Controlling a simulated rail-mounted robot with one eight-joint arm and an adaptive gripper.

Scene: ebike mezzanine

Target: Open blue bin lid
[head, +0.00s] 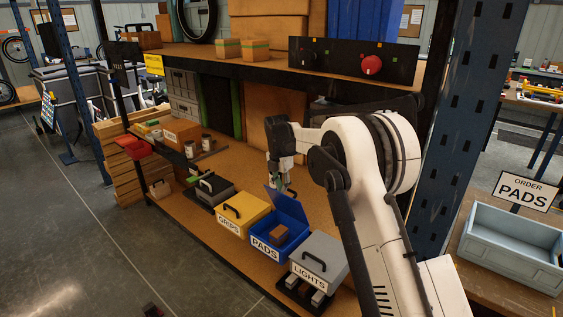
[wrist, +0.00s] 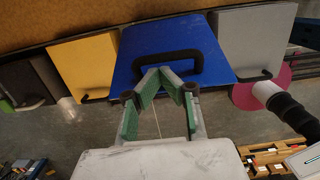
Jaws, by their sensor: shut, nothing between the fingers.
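The blue bin (head: 265,253), labelled PADS, stands on the wooden shelf between the yellow and grey bins. Its blue lid (head: 285,207) is raised and tilted up at the back, so the inside shows with a brown box (head: 278,232) in it. My gripper (head: 277,184) is just behind and above the raised lid. In the wrist view the lid (wrist: 195,45) fills the upper middle, with its black handle (wrist: 185,54). My gripper (wrist: 160,70), with green finger pads, is shut and empty, its tips overlapping the handle in the picture. I cannot tell whether they touch it.
The yellow GRIPS bin (head: 242,210) stands left of the blue bin and the grey LIGHTS bin (head: 320,255) right of it, both lids shut. A shelf with a control panel (head: 350,62) is above. A blue-grey tray (head: 510,245) stands at the right.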

